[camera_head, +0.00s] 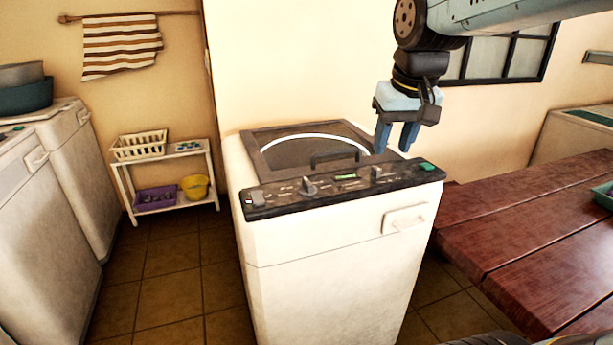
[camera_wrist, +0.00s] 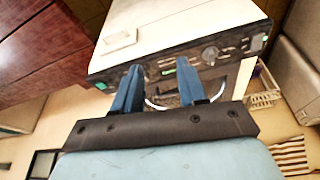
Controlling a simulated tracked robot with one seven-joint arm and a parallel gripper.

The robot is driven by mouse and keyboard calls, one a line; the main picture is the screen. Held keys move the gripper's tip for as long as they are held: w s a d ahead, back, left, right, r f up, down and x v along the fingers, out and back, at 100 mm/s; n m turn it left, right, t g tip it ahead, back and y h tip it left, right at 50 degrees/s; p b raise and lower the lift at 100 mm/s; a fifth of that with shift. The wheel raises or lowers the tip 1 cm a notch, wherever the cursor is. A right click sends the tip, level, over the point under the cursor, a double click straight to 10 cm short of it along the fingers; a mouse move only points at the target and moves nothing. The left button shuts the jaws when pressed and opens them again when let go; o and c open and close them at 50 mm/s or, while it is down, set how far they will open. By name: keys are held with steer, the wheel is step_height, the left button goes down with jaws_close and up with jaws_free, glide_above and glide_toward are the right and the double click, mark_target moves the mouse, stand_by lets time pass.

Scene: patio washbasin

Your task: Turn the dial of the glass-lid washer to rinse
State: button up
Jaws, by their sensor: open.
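The glass-lid washer (camera_head: 335,285) stands in the middle of the head view, white, with its dark-framed lid (camera_head: 262,138) closed. Its dark control panel (camera_head: 275,205) runs along the front top edge. One grey dial (camera_head: 307,186) is left of centre and a second knob (camera_head: 376,172) is farther right. The left dial also shows in the wrist view (camera_wrist: 209,55), right of my fingers. The dial markings are too small to read. My gripper (camera_head: 394,148) is open and empty, pointing down above the panel's right part; its fingers also show in the wrist view (camera_wrist: 159,68).
A green button (camera_head: 427,166) is at the panel's right end. A dark red wooden table (camera_head: 540,230) stands close on the right. A white shelf (camera_head: 170,160) with a basket (camera_head: 139,145) is behind left. Other washers (camera_head: 45,220) stand at the far left.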

steer(key=w+a+n+g, duration=0.1)
steer(key=w+a+g, duration=0.1)
steer(key=w+a, duration=0.6)
steer(key=n+g, duration=0.1)
steer(key=g, duration=0.1)
glide_above(308, 181)
step_height(308, 181, down, 4)
step_height(308, 181, down, 12)
steer(key=shift+a+f, duration=0.1)
steer(key=shift+f, duration=0.15)
jaws_close()
